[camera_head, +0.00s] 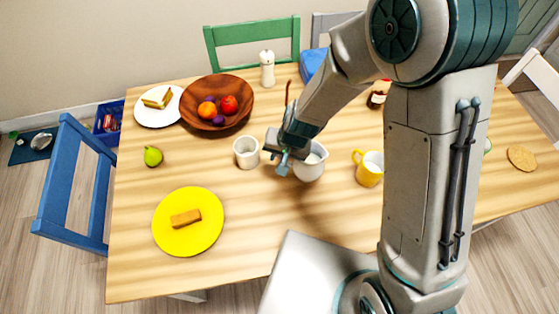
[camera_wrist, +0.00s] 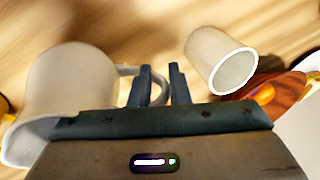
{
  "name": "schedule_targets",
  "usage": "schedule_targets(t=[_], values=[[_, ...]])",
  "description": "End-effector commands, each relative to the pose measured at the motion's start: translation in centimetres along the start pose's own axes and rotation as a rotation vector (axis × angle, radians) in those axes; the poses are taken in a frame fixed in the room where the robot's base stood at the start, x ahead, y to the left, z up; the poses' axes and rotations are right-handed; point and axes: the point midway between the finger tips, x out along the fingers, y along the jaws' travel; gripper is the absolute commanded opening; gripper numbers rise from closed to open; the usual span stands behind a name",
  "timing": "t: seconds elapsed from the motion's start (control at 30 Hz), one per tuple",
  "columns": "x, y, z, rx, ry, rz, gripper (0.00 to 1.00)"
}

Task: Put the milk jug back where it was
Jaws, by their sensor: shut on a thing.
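The white milk jug (camera_head: 310,170) is over the wooden table, right of the white cup (camera_head: 246,152). My gripper (camera_head: 285,160) is at the jug's left side, between jug and cup. In the wrist view the jug (camera_wrist: 75,85) fills the left side, and its handle reaches between the fingers of my gripper (camera_wrist: 160,78). The fingers are shut on that handle. The white cup (camera_wrist: 220,62) stands apart to the right there. I cannot tell for sure whether the jug's base touches the table. My arm hides part of the jug's upper edge.
A yellow mug (camera_head: 369,170) stands right of the jug. A brown fruit bowl (camera_head: 190,112), a white plate (camera_head: 150,119), a green pear (camera_head: 153,156) and a yellow plate (camera_head: 178,240) are to the left. The table (camera_head: 260,215) is bare in front of the cup.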

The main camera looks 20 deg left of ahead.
Motion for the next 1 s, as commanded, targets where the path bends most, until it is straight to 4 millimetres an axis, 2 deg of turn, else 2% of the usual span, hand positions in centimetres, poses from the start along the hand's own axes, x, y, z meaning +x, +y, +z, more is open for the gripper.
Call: schedule_targets(t=[0.03,0.13,0.6,0.63,0.7,1.0], values=[[1.2,0.3,0.1,0.001,0.0,0.0,0.0],[2.1,0.6,0.3,0.0,0.0,0.0,0.0],[2.6,0.7,0.3,-0.001,0.0,0.0,0.0],[2.5,0.7,0.3,0.0,0.0,0.0,0.22],[2.5,0.7,0.3,0.0,-0.001,0.0,0.38],[2.3,0.7,0.4,0.0,-0.004,0.002,0.38]])
